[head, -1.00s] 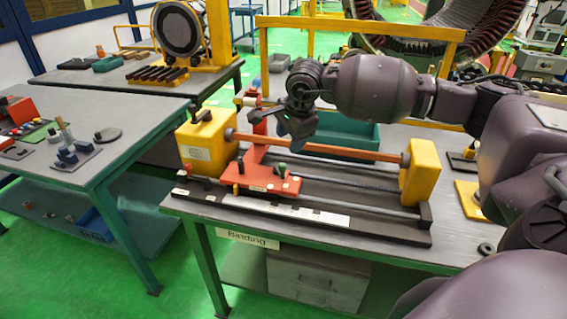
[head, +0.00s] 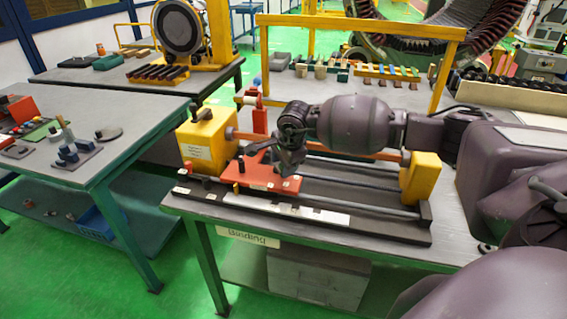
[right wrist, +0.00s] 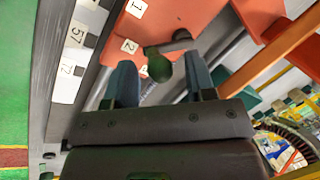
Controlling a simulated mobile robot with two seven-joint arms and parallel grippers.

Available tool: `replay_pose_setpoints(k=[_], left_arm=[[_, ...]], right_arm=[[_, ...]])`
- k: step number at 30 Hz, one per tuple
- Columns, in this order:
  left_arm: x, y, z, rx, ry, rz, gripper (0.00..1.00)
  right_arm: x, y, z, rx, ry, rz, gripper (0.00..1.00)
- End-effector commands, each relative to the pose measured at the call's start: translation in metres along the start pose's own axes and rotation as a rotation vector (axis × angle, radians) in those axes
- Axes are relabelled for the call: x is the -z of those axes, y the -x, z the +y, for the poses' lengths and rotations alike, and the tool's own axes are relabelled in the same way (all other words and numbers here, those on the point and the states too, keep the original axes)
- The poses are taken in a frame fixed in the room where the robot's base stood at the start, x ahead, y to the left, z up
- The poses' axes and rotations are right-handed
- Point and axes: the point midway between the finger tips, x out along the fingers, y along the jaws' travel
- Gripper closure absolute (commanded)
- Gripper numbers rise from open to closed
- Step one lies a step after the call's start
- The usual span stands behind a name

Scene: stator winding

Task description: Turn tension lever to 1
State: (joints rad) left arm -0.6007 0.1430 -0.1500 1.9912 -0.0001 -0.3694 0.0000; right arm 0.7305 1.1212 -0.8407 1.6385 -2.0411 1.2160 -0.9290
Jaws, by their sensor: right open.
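The tension lever shows in the right wrist view as a dark green knob (right wrist: 160,66) on a short grey arm, on the red carriage (right wrist: 165,22). The knob is beside the label "2" (right wrist: 130,46); the label "1" (right wrist: 137,8) is farther up. My right gripper (right wrist: 159,62) is open, with one teal finger on each side of the knob. I cannot tell whether either finger touches it. In the head view my right gripper (head: 284,162) is low over the red carriage (head: 262,177) and hides the knob. My left gripper is not in view.
The carriage sits on dark rails between a yellow headstock (head: 208,142) and a yellow end block (head: 420,178). An orange bar (head: 375,154) runs between them behind the gripper. A scale strip (head: 285,209) lies along the front. A side table (head: 100,165) stands left.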

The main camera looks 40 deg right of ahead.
Motion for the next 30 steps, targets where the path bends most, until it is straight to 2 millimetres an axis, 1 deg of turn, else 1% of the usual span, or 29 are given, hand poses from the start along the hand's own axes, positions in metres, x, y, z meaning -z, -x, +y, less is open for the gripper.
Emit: replay_pose_setpoints(k=[5,6,15,23,30], left_arm=[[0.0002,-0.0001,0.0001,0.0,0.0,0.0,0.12],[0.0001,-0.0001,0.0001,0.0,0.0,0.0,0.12],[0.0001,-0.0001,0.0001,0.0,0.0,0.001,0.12],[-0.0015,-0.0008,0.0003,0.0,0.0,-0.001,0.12],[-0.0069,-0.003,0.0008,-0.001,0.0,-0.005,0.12]], right_arm=[[-0.0001,-0.0001,0.0001,0.0,0.0,0.0,0.5],[0.0,0.0,0.0001,0.0,0.0,0.0,0.53],[0.0,0.0002,0.0001,0.0,0.0,0.0,0.98],[-0.0019,-0.0001,-0.0001,0.0,-0.028,0.008,0.98],[-0.0084,-0.0007,-0.0019,0.001,-0.148,0.045,0.98]])
